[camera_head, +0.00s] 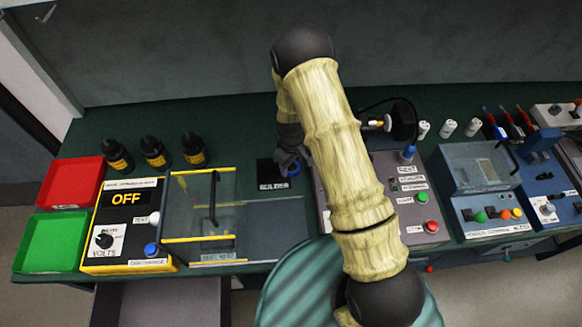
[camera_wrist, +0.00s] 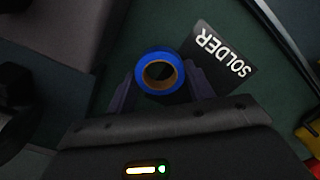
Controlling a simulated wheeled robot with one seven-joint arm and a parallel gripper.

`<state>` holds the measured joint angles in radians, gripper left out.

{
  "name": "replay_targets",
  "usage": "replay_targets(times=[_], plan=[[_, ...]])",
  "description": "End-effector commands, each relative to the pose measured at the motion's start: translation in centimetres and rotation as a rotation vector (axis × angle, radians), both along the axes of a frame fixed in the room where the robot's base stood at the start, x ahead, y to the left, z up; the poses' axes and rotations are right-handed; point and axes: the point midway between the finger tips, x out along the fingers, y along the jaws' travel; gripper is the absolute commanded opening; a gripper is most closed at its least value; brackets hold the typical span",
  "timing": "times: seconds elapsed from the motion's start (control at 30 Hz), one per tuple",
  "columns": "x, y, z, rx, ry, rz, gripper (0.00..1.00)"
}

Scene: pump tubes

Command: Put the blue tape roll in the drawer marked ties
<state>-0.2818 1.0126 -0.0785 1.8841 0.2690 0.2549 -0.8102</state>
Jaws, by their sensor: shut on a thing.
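The blue tape roll (camera_wrist: 143,66) has a tan core and sits between the two fingers of my gripper (camera_wrist: 160,84) in the wrist view. My gripper is shut on its sides. In the head view, the roll (camera_head: 294,170) shows as a small blue patch below my gripper (camera_head: 287,160), at the black mat marked SOLDER (camera_head: 268,174). I cannot tell whether the roll touches the bench or is slightly raised. A grey drawer (camera_head: 155,302) stands open below the bench's front edge at lower left. No ties label is readable.
A clear-lidded box (camera_head: 200,205) and the yellow-edged OFF unit (camera_head: 128,215) stand left of the mat. A grey control box (camera_head: 408,190) stands close to its right. Red and green trays (camera_head: 52,242) and several dark bottles (camera_head: 154,153) are farther left.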

Motion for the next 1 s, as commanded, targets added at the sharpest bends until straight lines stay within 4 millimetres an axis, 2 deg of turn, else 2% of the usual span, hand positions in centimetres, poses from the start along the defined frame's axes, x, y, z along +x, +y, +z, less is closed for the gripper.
replay_targets(times=[0.23,0.37,0.8,1.0], plan=[[0.1,-0.1,0.3,0.0,-0.001,-0.002,0.27],[0.1,0.0,1.4,0.001,-0.004,0.001,0.27],[0.1,0.0,8.5,0.001,-0.004,0.001,0.27],[0.0,0.0,10.0,-0.001,-0.001,0.0,0.27]])
